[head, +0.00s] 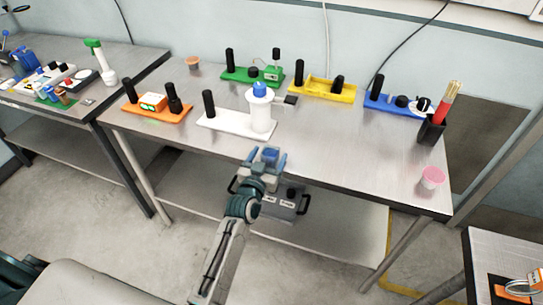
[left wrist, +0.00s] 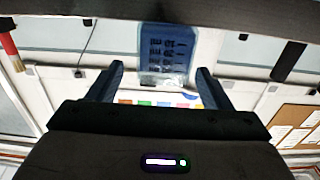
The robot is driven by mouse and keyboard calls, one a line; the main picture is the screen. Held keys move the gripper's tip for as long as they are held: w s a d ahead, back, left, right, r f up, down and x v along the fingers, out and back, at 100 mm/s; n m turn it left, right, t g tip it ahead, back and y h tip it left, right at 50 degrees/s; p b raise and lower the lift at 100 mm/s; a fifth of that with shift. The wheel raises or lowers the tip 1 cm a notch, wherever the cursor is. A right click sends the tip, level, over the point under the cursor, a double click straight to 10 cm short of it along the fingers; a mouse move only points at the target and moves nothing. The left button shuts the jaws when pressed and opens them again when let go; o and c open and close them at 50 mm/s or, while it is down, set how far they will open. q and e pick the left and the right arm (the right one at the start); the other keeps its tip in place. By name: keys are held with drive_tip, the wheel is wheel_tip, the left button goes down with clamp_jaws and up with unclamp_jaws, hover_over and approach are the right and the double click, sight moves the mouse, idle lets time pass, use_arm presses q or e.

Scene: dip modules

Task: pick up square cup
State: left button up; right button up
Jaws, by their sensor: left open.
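A small blue square-sided thing (head: 270,155) shows between the fingertips of my left gripper (head: 266,158), at the table's front edge. It looks like the square cup, but I cannot see its opening. In the left wrist view a blue box shape (left wrist: 165,50) with dark markings shows between the fingers (left wrist: 163,80). A gap shows on its left, and its right side is close to the other finger. My left gripper is open. A black square holder (head: 431,130) with a red stick and pencils stands at the table's right back. My right gripper is not in view.
On the metal table (head: 340,165) stand a white bottle with a blue cap (head: 260,108), an orange stand (head: 157,108), a green one (head: 252,77), a yellow one (head: 322,90) and a blue one (head: 398,105). A pink-lidded tub (head: 432,178) stands right. The front right is mostly clear.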

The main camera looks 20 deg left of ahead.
sight(273, 147)
use_arm(q)
drive_tip(key=w+p, duration=0.1)
drive_tip(key=w, duration=0.2)
drive_tip(key=shift+w+a+f, duration=0.1)
drive_tip(key=shift+w+f, duration=0.05)
drive_tip(key=shift+w, duration=0.25)
drive_tip(key=shift+w+f, duration=0.15)
drive_tip(key=shift+w, duration=0.25)
drive_tip(key=shift+s, duration=0.1)
drive_tip(key=c, duration=1)
drive_tip(key=shift+c, duration=0.2)
